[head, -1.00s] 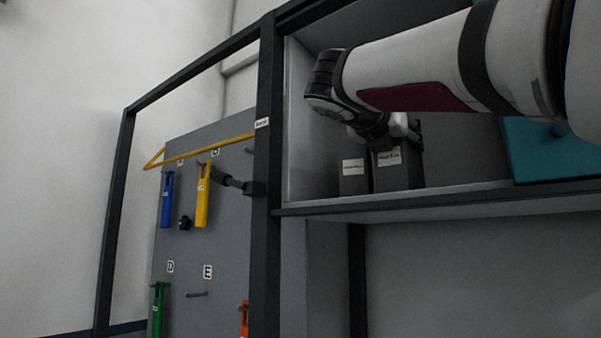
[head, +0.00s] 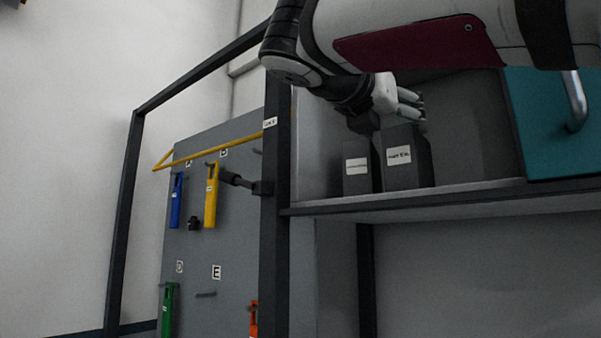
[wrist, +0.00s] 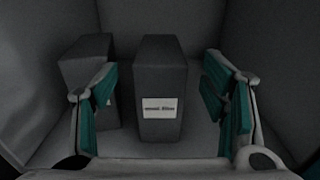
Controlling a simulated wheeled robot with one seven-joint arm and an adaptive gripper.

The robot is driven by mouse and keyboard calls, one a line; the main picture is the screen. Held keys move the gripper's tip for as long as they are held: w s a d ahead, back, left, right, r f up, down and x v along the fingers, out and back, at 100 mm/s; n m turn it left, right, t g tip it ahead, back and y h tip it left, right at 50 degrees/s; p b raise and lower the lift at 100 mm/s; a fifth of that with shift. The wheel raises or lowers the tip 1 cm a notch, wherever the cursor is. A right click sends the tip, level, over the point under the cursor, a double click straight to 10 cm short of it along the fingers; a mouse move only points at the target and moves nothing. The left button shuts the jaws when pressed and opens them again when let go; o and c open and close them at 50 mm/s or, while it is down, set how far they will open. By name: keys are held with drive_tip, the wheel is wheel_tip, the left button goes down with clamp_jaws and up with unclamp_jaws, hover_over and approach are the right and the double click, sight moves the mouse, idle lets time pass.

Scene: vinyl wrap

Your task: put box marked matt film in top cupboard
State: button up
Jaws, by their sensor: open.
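The box marked matt film (head: 404,160) is dark grey with a white label and stands upright on the cupboard shelf (head: 450,194). In the wrist view the box (wrist: 159,85) stands between the finger pads, with space on both sides. My gripper (head: 392,112) is open and just above and in front of the box top in the head view. In the wrist view my gripper (wrist: 161,105) holds nothing. The inside of the cupboard (head: 470,120) is partly hidden by my arm.
A second dark grey labelled box (head: 357,168) stands close on the left; it also shows in the wrist view (wrist: 86,80), near the left finger. A teal door (head: 548,120) with a metal handle is at the right. A dark post (head: 277,230) and tool board (head: 235,250) are left.

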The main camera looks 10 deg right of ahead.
drive_tip(key=shift+v, duration=1.55)
